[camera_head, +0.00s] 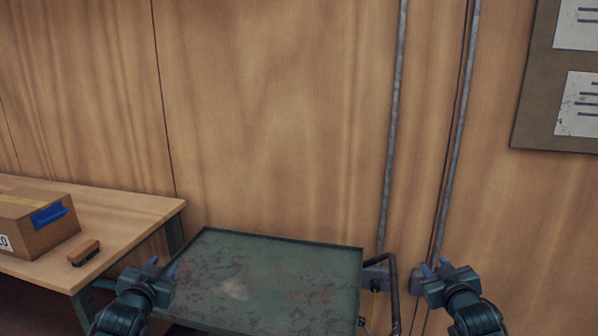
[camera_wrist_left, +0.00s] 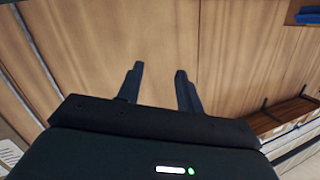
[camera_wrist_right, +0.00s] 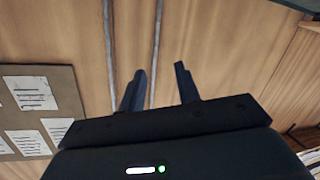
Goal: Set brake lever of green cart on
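The green cart (camera_head: 262,278) has a worn flat top with a raised rim and stands against the wood wall at the lower middle of the head view. A dark bent handle (camera_head: 394,288) rises at its right end, beside a grey bracket (camera_head: 375,279). I cannot make out the brake lever; the cart's lower part is out of view. My left gripper (camera_head: 162,268) is open and empty near the cart's left edge; its fingers show apart in the left wrist view (camera_wrist_left: 160,72). My right gripper (camera_head: 434,268) is open and empty, right of the handle; the right wrist view (camera_wrist_right: 160,72) shows nothing between its fingers.
A wooden table (camera_head: 110,215) stands at the left with a cardboard box (camera_head: 38,222) and a brush (camera_head: 84,253). Two grey pipes (camera_head: 393,120) run up the wall behind the handle. A notice board (camera_head: 535,110) hangs at the upper right.

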